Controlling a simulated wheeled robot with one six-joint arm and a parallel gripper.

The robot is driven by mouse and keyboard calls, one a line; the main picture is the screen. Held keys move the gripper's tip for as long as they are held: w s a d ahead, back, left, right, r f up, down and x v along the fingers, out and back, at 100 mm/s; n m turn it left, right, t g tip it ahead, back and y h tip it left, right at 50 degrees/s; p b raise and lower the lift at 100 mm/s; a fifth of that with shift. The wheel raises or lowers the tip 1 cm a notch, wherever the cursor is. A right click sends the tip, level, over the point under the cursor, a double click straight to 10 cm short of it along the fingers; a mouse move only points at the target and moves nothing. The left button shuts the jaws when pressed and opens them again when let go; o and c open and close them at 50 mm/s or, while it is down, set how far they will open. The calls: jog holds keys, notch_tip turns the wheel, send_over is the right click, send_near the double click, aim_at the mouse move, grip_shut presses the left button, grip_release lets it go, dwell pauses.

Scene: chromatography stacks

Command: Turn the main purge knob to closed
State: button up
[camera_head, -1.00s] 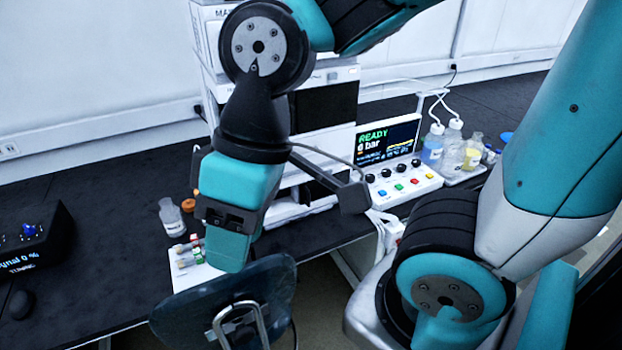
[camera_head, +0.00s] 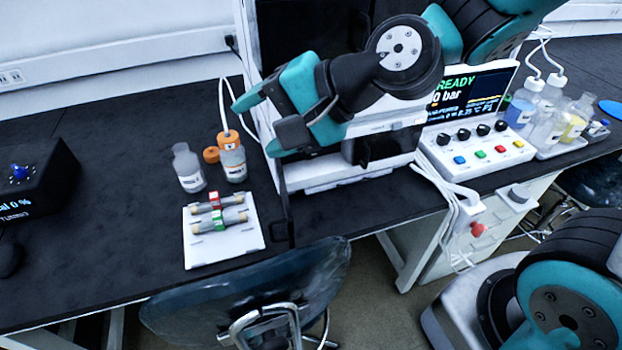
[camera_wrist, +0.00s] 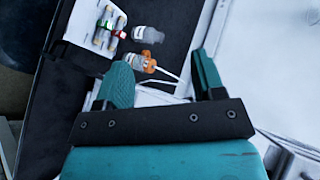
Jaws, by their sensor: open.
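My gripper (camera_head: 256,118) is in front of the white instrument stack (camera_head: 335,178) in the head view, its fingers pointing left. In the wrist view my gripper (camera_wrist: 160,62) has its two teal fingers apart with nothing held between them. A white control box (camera_head: 505,155) stands right of the stack, with a row of black knobs (camera_head: 463,135) above coloured buttons. No label tells which knob is the main purge knob. My arm hides part of the stack's front, so a knob there cannot be made out. My gripper is well left of the control box and apart from it.
A clear bottle (camera_head: 189,170) and an orange-capped bottle (camera_head: 232,160) stand left of the stack. A white tray (camera_head: 240,243) holds small cylinders. A screen (camera_head: 470,88) reads READY. Bottles on a tray stand at right. A chair (camera_head: 240,300) is at the front.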

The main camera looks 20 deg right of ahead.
jog(key=w+d+f+m+t+b, duration=0.2)
jog(key=w+f+m+t+b, duration=0.4)
jog(key=w+f+m+b, duration=0.5)
jog(key=w+d+f+m+t+h+b, duration=0.25)
jog(key=d+f+m+h+b, duration=0.35)
jog(key=m, duration=0.5)
jog(key=w+d+f+m+t+h+b, duration=0.15)
jog(key=d+f+m+t+h, duration=0.3)
jog(key=f+m, duration=0.5)
jog(key=shift+m+g, duration=0.45)
jog(key=shift+g, duration=0.05)
jog(key=w+p, duration=0.2)
jog(key=w+r+p, duration=0.1)
jog(key=w+p, duration=0.1)
jog(key=shift+d, duration=0.2)
jog(key=shift+w+f+p, duration=0.25)
jog(key=shift+w+p, duration=0.4)
jog(key=shift+w, duration=0.3)
jog(key=c, duration=0.9)
